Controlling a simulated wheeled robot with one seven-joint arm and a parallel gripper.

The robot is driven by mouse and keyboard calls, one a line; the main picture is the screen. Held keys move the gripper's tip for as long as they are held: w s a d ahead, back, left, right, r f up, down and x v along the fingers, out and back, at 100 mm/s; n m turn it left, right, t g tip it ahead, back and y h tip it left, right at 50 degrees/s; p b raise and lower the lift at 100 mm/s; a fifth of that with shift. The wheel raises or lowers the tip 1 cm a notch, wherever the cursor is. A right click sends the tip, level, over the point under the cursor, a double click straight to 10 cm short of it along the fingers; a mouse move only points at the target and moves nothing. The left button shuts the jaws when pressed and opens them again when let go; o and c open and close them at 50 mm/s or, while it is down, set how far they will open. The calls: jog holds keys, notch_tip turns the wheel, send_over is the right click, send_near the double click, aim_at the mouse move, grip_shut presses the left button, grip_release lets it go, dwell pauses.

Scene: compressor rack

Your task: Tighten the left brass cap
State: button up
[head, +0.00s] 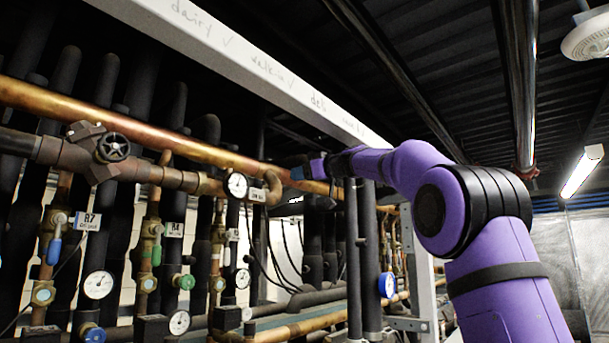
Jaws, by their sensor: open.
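My purple arm reaches in from the lower right, and my gripper (297,167) is at its far end, small and dark against the copper pipe. The gripper is open, and I see nothing held in it. Its fingertips are hard to make out, and I cannot tell whether they touch anything. Several brass fittings sit on the vertical lines at the left: one with a pale round face (43,292) at far left, another (148,284) to its right and a third (219,284). I cannot tell which part is the left brass cap. My gripper is above and right of these fittings.
A thick copper pipe (140,130) runs across the rack, with a black handwheel valve (113,147) at left. A pressure gauge (237,185) stands left of my gripper. A white beam (250,60) crosses above. A white upright post (419,270) stands right of the rack.

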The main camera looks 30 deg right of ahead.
jog(key=c, duration=0.9)
jog(key=shift+m, duration=0.4)
jog(key=shift+f+m, duration=0.1)
jog(key=shift+m, duration=15.1)
